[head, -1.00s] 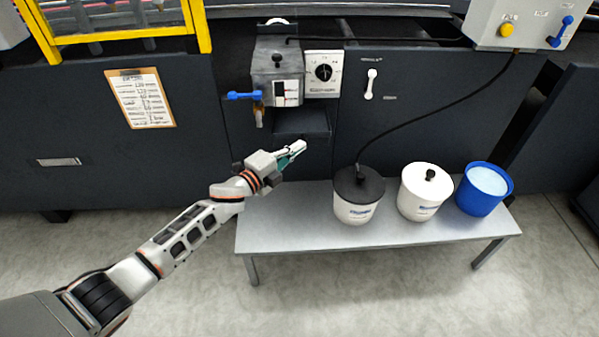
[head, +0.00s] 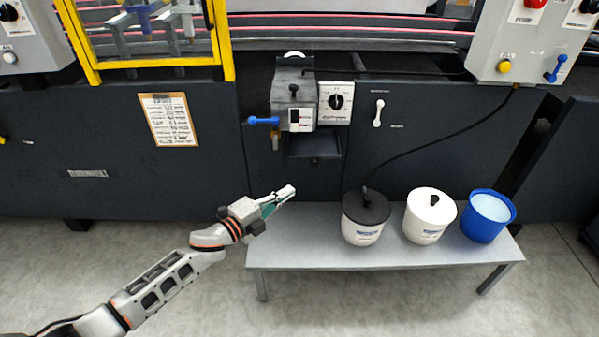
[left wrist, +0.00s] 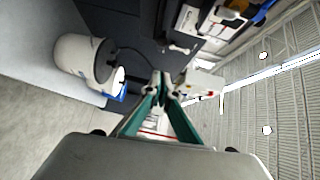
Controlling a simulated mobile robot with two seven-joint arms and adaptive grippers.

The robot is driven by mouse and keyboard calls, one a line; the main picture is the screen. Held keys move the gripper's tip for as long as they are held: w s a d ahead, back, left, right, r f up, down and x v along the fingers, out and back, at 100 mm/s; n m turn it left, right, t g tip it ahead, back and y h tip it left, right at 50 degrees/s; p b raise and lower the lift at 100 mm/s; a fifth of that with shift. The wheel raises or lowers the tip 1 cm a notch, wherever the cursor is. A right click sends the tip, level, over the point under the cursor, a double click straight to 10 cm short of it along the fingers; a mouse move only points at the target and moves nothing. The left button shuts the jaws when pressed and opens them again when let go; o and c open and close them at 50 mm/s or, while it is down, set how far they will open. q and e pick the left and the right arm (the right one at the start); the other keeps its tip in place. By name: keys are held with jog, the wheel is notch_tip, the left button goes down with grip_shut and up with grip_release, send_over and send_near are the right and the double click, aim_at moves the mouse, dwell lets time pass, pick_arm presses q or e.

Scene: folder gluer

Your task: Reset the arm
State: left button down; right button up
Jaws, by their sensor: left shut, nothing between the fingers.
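My left gripper (head: 280,199) is shut and empty. In the head view it is in front of the machine's dark panel, above the left end of the grey bench, apart from the pots. In the left wrist view its fingertips (left wrist: 161,80) are together, with nothing between them. My left arm comes in from the lower left. My right gripper shows in neither view.
The bench (head: 300,252) bears a black-lidded pot (head: 363,230), a white-lidded pot (head: 425,225) and a blue bucket (head: 482,222). A glue unit (head: 293,100) with a blue-handled valve (head: 262,120) juts from the machine. A yellow-framed guard (head: 228,45) stands upper left. Floor is free lower left.

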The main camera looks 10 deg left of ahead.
pick_arm(q)
jog(key=s+a+f+n+g+y+p, duration=0.1)
jog(key=s+n, duration=0.5)
jog(key=s, duration=0.7)
jog(key=s+a+f+n+g+y+p, duration=0.1)
jog(key=s+n+p, duration=0.5)
jog(key=s, duration=0.7)
jog(key=s+a+f+n+g+y+p, duration=0.1)
jog(key=s+f+n+g+y+p, duration=0.1)
jog(key=s+n, duration=0.5)
jog(key=s+f+y+p, duration=0.1)
jog(key=s+y+p, duration=0.1)
jog(key=s, duration=0.4)
jog(key=shift+s+a+f+n+y, duration=0.25)
jog(key=shift+n+y, duration=0.15)
jog(key=shift+y, duration=0.1)
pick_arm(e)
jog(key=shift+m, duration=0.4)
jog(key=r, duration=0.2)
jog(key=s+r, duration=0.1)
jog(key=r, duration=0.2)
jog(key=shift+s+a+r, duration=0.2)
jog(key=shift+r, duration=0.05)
